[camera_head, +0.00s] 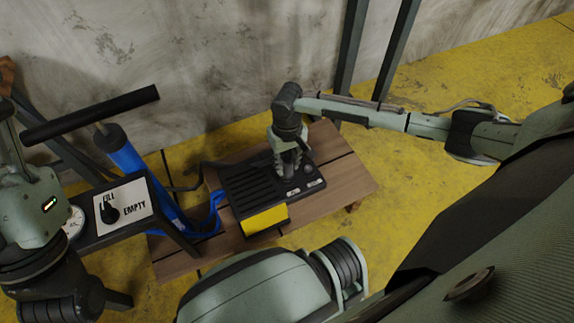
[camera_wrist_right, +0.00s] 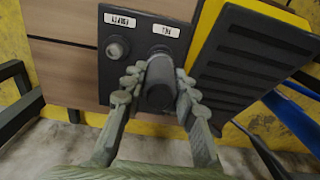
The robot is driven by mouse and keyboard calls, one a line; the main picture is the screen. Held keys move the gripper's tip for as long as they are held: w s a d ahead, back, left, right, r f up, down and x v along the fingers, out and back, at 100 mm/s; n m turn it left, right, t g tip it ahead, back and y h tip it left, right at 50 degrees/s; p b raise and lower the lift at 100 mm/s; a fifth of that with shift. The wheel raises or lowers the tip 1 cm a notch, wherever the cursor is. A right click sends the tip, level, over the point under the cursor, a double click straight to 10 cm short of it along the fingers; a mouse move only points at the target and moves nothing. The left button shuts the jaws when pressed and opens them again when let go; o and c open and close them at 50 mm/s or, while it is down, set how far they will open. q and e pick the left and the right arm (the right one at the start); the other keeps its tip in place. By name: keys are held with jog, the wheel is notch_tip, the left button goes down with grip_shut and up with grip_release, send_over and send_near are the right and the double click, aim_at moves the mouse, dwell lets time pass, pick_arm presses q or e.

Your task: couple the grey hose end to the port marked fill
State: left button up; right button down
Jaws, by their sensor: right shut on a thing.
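My right gripper (camera_head: 290,168) points down over the right part of a black pump unit (camera_head: 235,187) on a low wooden table. In the right wrist view, its fingers (camera_wrist_right: 157,88) are shut around a dark grey, round hose end (camera_wrist_right: 158,72). The hose end stands over the spot beside the upside-down fill label (camera_wrist_right: 167,30) and hides that port. I cannot tell whether it is seated or just above. The bare port (camera_wrist_right: 118,47) beside it carries the empty label (camera_wrist_right: 125,20). My left gripper's fingers are not visible; only part of that arm shows at the left edge.
The wooden table (camera_head: 345,180) has bare room at its right. A blue hand pump (camera_head: 125,155) with a black handle (camera_head: 90,115) stands at left. The concrete wall (camera_head: 230,60) stands behind.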

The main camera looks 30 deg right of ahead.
jog(key=shift+f+b, duration=0.35)
jog(key=shift+f, duration=0.6)
dwell(0.4)
jog(key=c, duration=1.1)
grip_release()
jog(key=shift+r, duration=0.1)
